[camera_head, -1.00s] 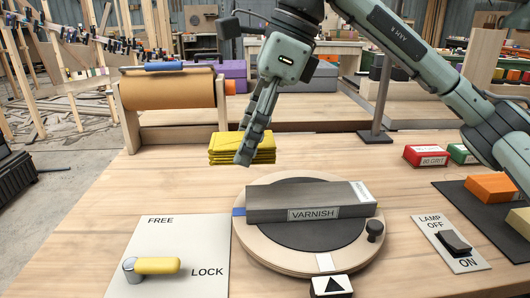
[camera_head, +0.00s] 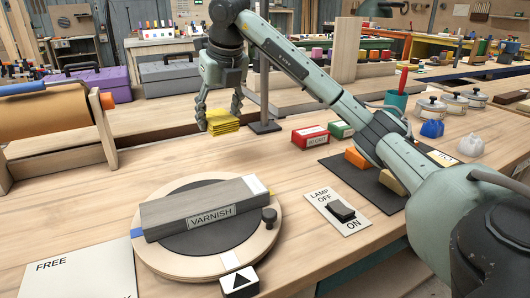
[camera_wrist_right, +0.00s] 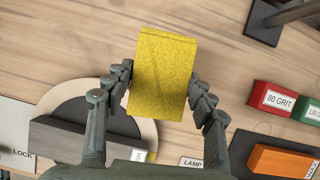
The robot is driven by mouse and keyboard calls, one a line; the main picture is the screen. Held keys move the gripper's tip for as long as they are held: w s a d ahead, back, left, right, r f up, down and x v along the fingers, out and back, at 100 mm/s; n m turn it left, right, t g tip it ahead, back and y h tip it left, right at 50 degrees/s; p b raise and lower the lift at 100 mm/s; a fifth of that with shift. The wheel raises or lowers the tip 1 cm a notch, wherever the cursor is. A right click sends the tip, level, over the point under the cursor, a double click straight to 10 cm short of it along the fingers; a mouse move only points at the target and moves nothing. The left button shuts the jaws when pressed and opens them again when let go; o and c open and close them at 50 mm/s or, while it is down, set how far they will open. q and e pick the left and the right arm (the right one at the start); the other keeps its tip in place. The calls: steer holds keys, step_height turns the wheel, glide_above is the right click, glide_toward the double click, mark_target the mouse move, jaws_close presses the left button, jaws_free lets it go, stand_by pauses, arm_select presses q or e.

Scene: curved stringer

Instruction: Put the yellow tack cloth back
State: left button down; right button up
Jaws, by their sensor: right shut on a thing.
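The yellow tack cloth (camera_head: 223,124) is a folded, speckled yellow pad. My right gripper (camera_head: 219,110) is shut on it from above, one finger on each side, left of the dark lamp stand's foot. In the right wrist view the cloth (camera_wrist_right: 164,72) sits between the fingertips of my right gripper (camera_wrist_right: 163,95), with bare wood around its far end. How far it is above the bench top cannot be told. My left gripper is not in view.
A turntable (camera_head: 265,238) holds a grey block labelled VARNISH (camera_head: 205,207). The lamp stand's foot (camera_head: 265,127), a red grit box (camera_head: 310,136) and a green one (camera_head: 341,130) stand right of the cloth. A paper roll (camera_head: 50,125) is at the left. Bare wood lies between cloth and turntable.

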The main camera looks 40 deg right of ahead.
steer(key=m, duration=0.1)
glide_above(264, 153)
steer(key=s, duration=0.1)
steer(key=f, duration=0.7)
steer(key=shift+s+a, duration=0.15)
steer(key=shift+a, duration=0.05)
step_height(264, 153, down, 4)
steer(key=shift+f, duration=0.1)
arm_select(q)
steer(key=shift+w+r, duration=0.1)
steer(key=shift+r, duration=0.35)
arm_select(e)
steer(key=shift+f+b, duration=0.15)
steer(key=shift+b, duration=0.2)
steer(key=o, duration=1)
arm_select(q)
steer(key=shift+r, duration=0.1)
